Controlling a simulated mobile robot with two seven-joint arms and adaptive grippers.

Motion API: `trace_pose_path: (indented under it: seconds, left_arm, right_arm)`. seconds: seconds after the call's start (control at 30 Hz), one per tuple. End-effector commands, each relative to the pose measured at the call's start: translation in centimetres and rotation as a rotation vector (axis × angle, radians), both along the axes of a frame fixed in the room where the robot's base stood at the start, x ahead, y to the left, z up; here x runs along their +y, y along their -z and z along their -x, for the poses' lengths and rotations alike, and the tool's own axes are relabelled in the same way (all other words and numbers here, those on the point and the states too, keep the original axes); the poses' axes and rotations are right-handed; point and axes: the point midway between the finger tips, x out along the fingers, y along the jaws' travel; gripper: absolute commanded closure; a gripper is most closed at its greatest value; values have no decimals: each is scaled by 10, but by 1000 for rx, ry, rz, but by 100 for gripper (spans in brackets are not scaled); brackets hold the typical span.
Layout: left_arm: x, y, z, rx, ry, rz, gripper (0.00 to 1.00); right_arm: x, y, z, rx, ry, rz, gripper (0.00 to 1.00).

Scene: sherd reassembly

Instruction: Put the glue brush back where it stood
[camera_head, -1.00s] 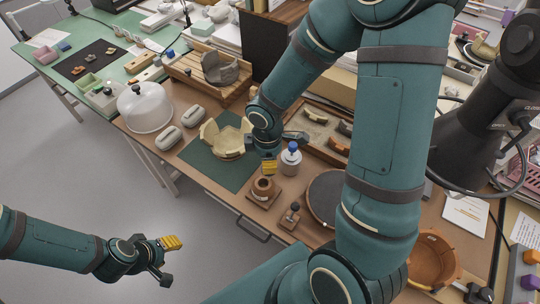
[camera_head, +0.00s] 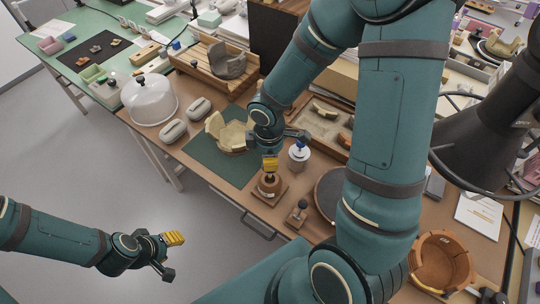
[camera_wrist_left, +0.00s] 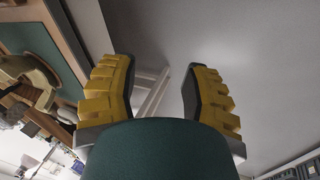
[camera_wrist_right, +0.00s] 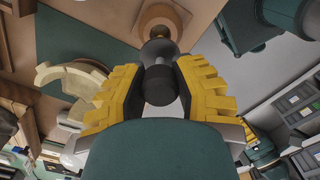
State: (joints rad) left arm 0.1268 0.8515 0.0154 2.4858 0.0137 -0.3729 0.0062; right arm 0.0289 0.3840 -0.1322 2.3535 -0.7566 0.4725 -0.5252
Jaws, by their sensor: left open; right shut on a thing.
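My right gripper (camera_head: 269,166) is shut on the dark handle of the glue brush (camera_wrist_right: 160,84), which also shows between the yellow fingers in the right wrist view. The brush points down at the brown glue pot (camera_head: 269,188), which stands on a small square wooden base. In the right wrist view the brush's lower end overlaps the pot's round rim (camera_wrist_right: 164,16); whether the tip is inside the pot I cannot tell. My left gripper (camera_head: 172,256) is open and empty over the floor, off the table; its spread fingers show in the left wrist view.
A white bottle with a blue cap (camera_head: 299,156) stands close right of the pot. A small wooden block with a dark knob (camera_head: 297,215) stands in front. A pale, partly assembled vessel (camera_head: 231,133) sits on the green mat (camera_head: 207,157). A white dome (camera_head: 149,101) is farther left.

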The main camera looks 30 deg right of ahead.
Motion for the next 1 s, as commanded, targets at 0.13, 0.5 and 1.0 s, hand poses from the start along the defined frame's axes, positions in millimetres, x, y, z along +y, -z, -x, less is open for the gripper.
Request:
trace_pose_path:
  seconds: [0.13, 0.5, 1.0]
  left_arm:
    - [-1, 10, 3, 7, 5, 2, 53]
    - [-2, 28, 9, 20, 16, 5, 53]
    - [-3, 53, 16, 37, 28, 9, 53]
  right_arm:
    - [0, 11, 0, 0, 0, 0, 92]
    - [0, 31, 0, 0, 0, 0, 92]
    - [0, 57, 0, 0, 0, 0, 92]
